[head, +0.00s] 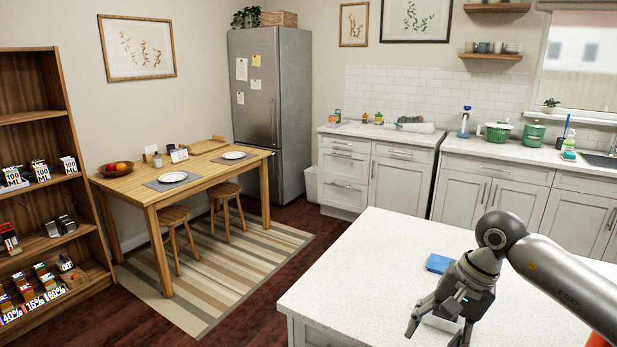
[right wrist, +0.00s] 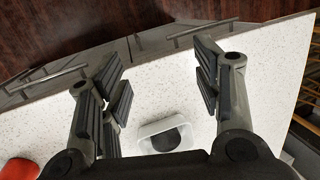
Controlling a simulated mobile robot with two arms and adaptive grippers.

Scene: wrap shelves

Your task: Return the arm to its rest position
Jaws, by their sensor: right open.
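My right arm reaches in from the right in the head view. Its gripper (head: 437,328) is over the white speckled island counter (head: 365,262), fingers pointing down. In the right wrist view the gripper (right wrist: 160,85) has its fingers spread wide with nothing between them. A small white tray-like container (right wrist: 146,133) with a dark round patch inside lies on the counter there; it is partly hidden behind the gripper in the head view (head: 440,323). My left gripper is in neither view.
A blue item (head: 438,263) lies on the counter beside the gripper. A red object (right wrist: 18,170) shows at the wrist view's lower left corner. The counter's left part is clear. Farther off stand a wooden table (head: 205,180), a fridge (head: 271,115) and a stocked shelf (head: 40,110).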

